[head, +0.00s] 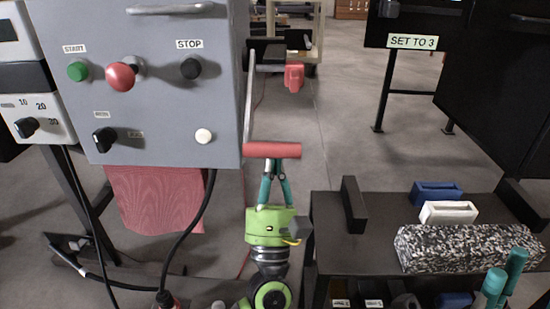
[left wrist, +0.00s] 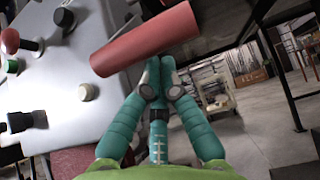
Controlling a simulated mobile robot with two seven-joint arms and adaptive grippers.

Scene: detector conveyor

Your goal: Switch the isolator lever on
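The isolator lever is a grey arm (head: 249,108) at the right side of the grey control box, hanging down to a red cylindrical grip (head: 272,150). In the left wrist view the red grip (left wrist: 145,40) lies across the top, just beyond the fingertips. My left gripper (head: 274,160) is directly below the grip, fingertips together and at or close to its underside. In the left wrist view the left gripper (left wrist: 160,78) looks shut, not around the grip; I cannot tell if it touches. My right gripper (head: 507,265) shows only its separated fingertips at the lower right.
The control box (head: 160,60) carries buttons and knobs. A red block (head: 294,78) sticks out at its upper right. A dark table (head: 340,235) at the right holds blue and white holders and a speckled block (head: 465,247). Cables hang below the box.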

